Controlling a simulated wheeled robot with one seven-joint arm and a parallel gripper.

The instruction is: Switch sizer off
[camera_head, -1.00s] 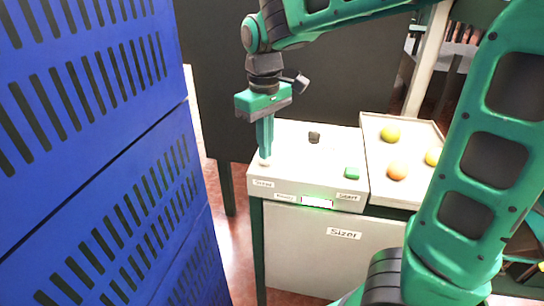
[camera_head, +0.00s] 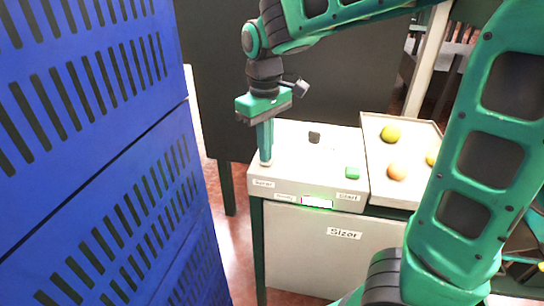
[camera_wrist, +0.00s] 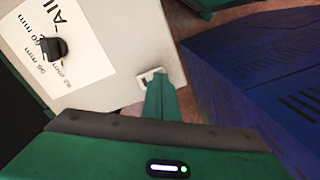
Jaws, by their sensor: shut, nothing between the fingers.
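The sizer's light grey control box (camera_head: 290,170) stands on a cabinet labelled "Sizer" (camera_head: 300,245). Its top has a black knob (camera_head: 314,137) and a green button (camera_head: 352,172) above a "Start" label. A small lit display (camera_head: 317,202) is on the front edge. My gripper (camera_head: 265,162) is shut and empty, pointing down at the box's left front corner. In the wrist view, its fingers (camera_wrist: 160,95) reach a small white-framed switch (camera_wrist: 150,75), which they partly hide. I cannot tell its position or whether they press it. The knob (camera_wrist: 54,48) and printed millimetre scale also show there.
A tray (camera_head: 370,150) with several orange and yellow fruits joins the box on the right. Tall blue slotted crates (camera_head: 100,150) fill the left side, close to my gripper. A dark panel (camera_head: 220,80) stands behind.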

